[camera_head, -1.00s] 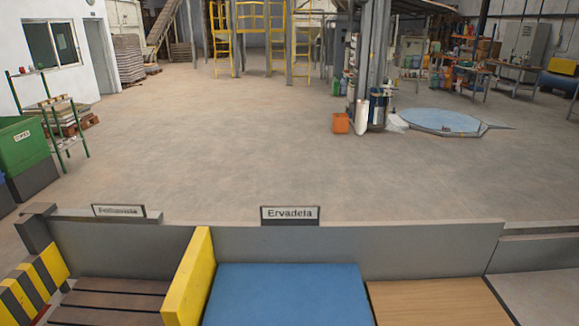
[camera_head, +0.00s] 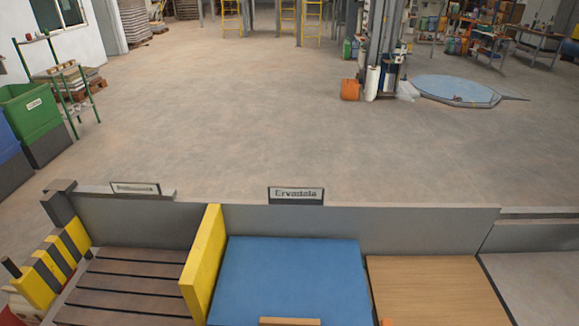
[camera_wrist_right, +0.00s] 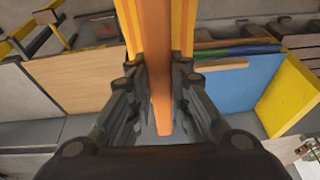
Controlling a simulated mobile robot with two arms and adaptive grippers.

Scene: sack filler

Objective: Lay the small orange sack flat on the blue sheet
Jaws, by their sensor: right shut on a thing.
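My right gripper (camera_wrist_right: 162,85) is shut on the small orange sack (camera_wrist_right: 156,35), which hangs between the fingers as a narrow orange strip with yellow-orange sides. The sack appears beside the sheet, over the wooden board and grey area, not on the sheet. Its full outline is hidden by the fingers. My left gripper is not in view.
A yellow divider (camera_head: 202,262) stands left of the sheet, with a slatted bay (camera_head: 130,282) beyond it. A wooden board (camera_head: 430,290) lies on the right. A low grey wall (camera_head: 400,232) with an "Ervadela" sign (camera_head: 296,194) runs behind.

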